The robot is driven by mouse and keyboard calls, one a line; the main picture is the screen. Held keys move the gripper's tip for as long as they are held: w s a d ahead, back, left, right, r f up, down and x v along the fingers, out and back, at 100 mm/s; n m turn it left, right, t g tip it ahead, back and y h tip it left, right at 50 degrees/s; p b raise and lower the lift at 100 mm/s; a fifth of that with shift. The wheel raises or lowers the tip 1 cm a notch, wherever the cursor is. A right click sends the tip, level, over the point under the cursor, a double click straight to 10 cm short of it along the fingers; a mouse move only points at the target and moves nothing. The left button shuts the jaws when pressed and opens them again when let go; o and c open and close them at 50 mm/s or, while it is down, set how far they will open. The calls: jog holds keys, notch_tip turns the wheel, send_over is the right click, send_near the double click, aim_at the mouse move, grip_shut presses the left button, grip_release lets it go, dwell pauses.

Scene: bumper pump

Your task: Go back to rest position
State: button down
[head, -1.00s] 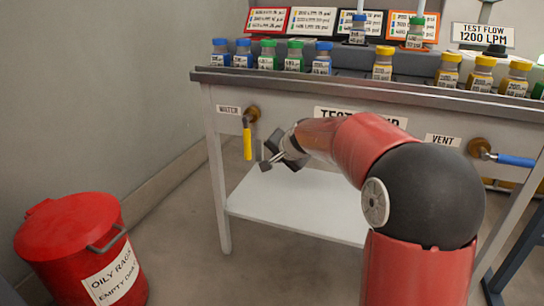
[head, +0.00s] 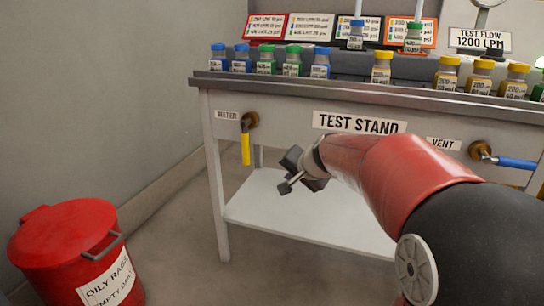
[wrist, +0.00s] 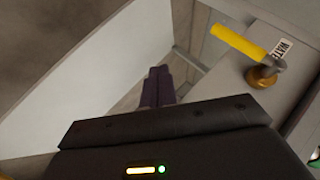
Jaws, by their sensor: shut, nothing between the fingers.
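My gripper (head: 287,186) is in front of the test stand (head: 300,120), right of the yellow-handled water valve (head: 246,148) and above the lower white shelf (head: 290,225). Its fingers are together and hold nothing. In the wrist view my fingers (wrist: 158,85) show as a dark closed pair in the middle. The yellow handle (wrist: 239,41) shows there at upper right, apart from the fingers. In the head view this handle hangs straight down.
A red oily-rags bin (head: 75,250) stands at lower left. Several capped bottles (head: 381,68) line the stand's top. A blue-handled vent valve (head: 515,163) is at right. The floor between bin and stand is clear.

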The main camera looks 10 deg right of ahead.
jog(key=s+a+f+n+g+h, duration=0.1)
jog(key=s+f+n, duration=0.15)
jog(key=s, duration=0.85)
jog(key=s+f+n+g+h, duration=0.1)
jog(key=s+n+g, duration=0.15)
jog(key=s, duration=0.75)
jog(key=s+a+f+n, duration=0.1)
jog(key=s+n, duration=0.2)
jog(key=s, duration=0.8)
notch_tip(320, 180, up, 13)
jog(key=p, duration=1.3)
jog(key=shift+w+d+f, duration=0.15)
jog(key=shift+w+d, duration=0.05)
jog(key=shift+d, duration=0.05)
jog(key=shift+d, duration=0.1)
